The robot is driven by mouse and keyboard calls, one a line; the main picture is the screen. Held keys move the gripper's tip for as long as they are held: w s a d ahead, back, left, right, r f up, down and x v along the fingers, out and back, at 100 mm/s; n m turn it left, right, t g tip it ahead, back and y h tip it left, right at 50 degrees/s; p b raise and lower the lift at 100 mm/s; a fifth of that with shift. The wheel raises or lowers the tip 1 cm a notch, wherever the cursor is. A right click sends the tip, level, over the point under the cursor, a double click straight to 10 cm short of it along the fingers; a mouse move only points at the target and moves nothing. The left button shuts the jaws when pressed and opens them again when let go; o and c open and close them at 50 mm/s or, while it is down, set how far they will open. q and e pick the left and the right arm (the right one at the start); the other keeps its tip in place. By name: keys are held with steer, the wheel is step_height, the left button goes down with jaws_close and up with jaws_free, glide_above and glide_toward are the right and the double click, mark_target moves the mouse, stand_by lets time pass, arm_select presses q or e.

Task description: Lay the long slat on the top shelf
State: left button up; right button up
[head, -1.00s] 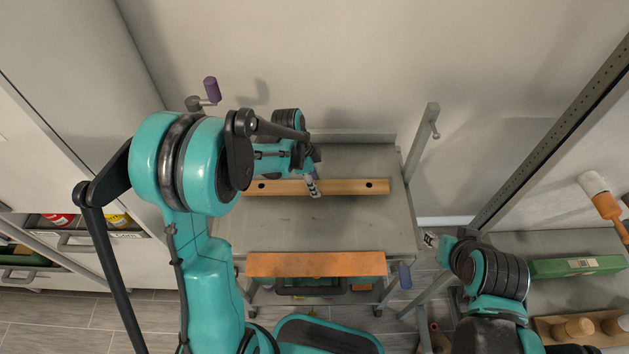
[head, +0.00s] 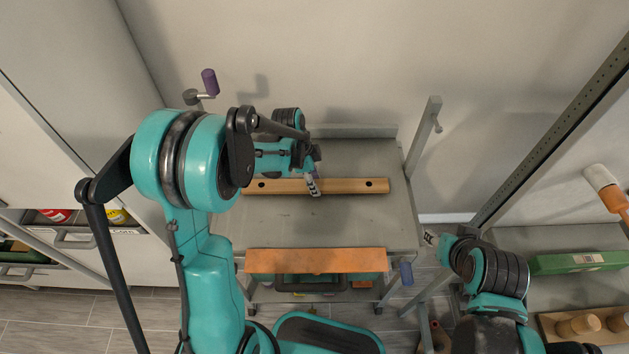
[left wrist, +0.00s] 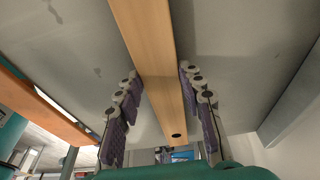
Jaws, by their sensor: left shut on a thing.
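The long slat (head: 350,186) is a light wooden bar with dark holes near its ends. In the head view it lies level, left to right, over the grey top shelf (head: 330,225) of the rack. My left gripper (head: 313,186) is shut on the slat near its middle. In the left wrist view the slat (left wrist: 150,50) runs between the two purple-padded fingers (left wrist: 157,110). I cannot tell whether the slat touches the shelf. My right gripper (head: 430,239) is at the shelf's right front corner, beside a post; its jaw state is unclear.
An orange-brown board (head: 315,261) runs along the shelf's front. A grey post (head: 422,135) stands at the right and a purple-handled crank (head: 209,82) at the back left. The shelf's front half is clear.

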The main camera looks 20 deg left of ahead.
arm_select(q)
steer(key=shift+f+b, duration=0.45)
steer(key=shift+f, duration=0.1)
steer(key=o, duration=1.4)
steer(key=shift+r, duration=0.1)
steer(key=v, duration=1.1)
steer(key=shift+a+r, duration=0.2)
steer(key=shift+r, duration=0.2)
steer(key=s+r+n+t+y, duration=0.2)
steer(key=s+n+t, duration=0.4)
steer(key=s+n, duration=0.8)
steer(key=shift+s+d+r+n+y, duration=0.2)
steer(key=shift+s+r+n+y, duration=0.25)
steer(key=shift+s, duration=0.6)
